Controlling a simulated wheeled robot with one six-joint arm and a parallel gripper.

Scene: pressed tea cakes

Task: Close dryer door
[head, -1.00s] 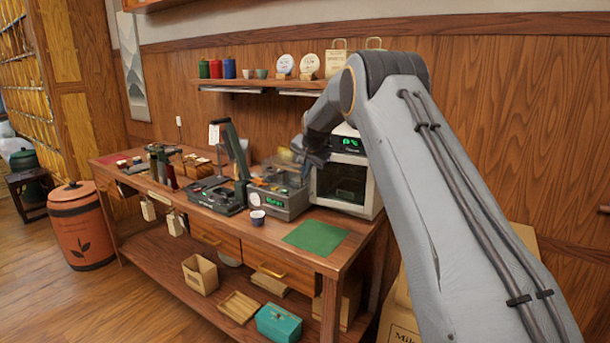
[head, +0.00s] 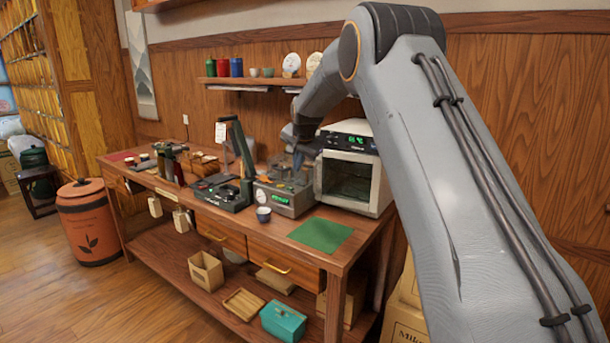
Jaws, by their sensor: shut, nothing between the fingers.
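The dryer (head: 381,183) is a white box with a green lit display, at the right end of the workbench. Its dark glass front (head: 349,181) faces the room, and a shelf-like line shows inside. A pale edge stands at the left side of this front; I cannot tell surely how far the door is open. My gripper (head: 299,159) is small and dark in the head view, shut and empty. It is just left of the dryer's front, above the grey scale-like device (head: 284,197). Whether it touches the door cannot be told. My arm passes in front of the dryer's upper right.
The workbench (head: 365,237) holds a green mat (head: 320,234), a small cup (head: 263,214) and a dark press-like device (head: 222,193). A shelf (head: 230,81) with canisters hangs above. Cardboard boxes (head: 404,322) stand on the floor at right. The floor at front left is clear.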

